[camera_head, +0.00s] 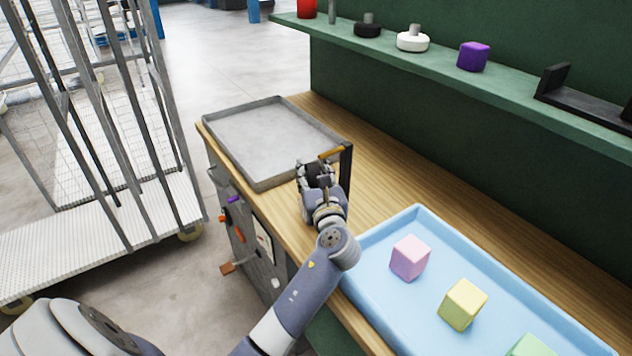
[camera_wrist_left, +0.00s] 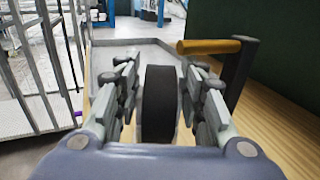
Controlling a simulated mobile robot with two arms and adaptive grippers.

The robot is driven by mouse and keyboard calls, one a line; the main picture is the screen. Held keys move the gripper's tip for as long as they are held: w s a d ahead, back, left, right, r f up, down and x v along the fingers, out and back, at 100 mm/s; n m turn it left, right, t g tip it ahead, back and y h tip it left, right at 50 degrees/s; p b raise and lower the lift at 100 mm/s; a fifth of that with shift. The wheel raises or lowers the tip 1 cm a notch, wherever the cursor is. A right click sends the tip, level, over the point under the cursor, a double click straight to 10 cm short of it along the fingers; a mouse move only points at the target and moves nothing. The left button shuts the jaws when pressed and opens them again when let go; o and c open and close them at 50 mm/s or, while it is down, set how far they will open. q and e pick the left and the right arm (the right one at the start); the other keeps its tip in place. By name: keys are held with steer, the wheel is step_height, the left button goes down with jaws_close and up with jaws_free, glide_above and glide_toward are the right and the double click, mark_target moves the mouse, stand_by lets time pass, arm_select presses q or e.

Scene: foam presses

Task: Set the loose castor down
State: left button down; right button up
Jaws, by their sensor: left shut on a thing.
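My left gripper (camera_head: 316,170) is over the wooden bench, at the near right corner of the grey metal tray (camera_head: 265,185). In the left wrist view my left gripper (camera_wrist_left: 160,95) is shut on a dark round wheel, the loose castor (camera_wrist_left: 158,105), held upright between the two fingers. In the head view the castor (camera_head: 316,172) is mostly hidden by the gripper. The grey tray also shows beyond the fingers in the wrist view (camera_wrist_left: 172,52); its floor looks empty. I cannot tell whether the castor touches anything below. My right gripper is not in view.
A black post with a yellow-orange handle (camera_head: 345,170) stands close right of the gripper. A blue tray (camera_head: 420,212) with pink, yellow and green cubes lies nearer. A green shelf (camera_head: 440,58) holds small parts. A wire cage trolley (camera_head: 90,215) stands left. Bare wood lies right of the post.

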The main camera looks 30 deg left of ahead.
arm_select(q)
steer(key=shift+w+d, duration=0.15)
steer(key=shift+w, duration=0.2)
steer(key=shift+f, duration=1.7)
steer(key=c, duration=1)
jaws_free()
steer(key=shift+s+f, duration=0.1)
steer(key=shift+f, duration=0.1)
steer(key=shift+c, duration=0.2)
steer(key=shift+r, duration=0.15)
steer(key=b+v, duration=0.1)
steer(key=v, duration=1.1)
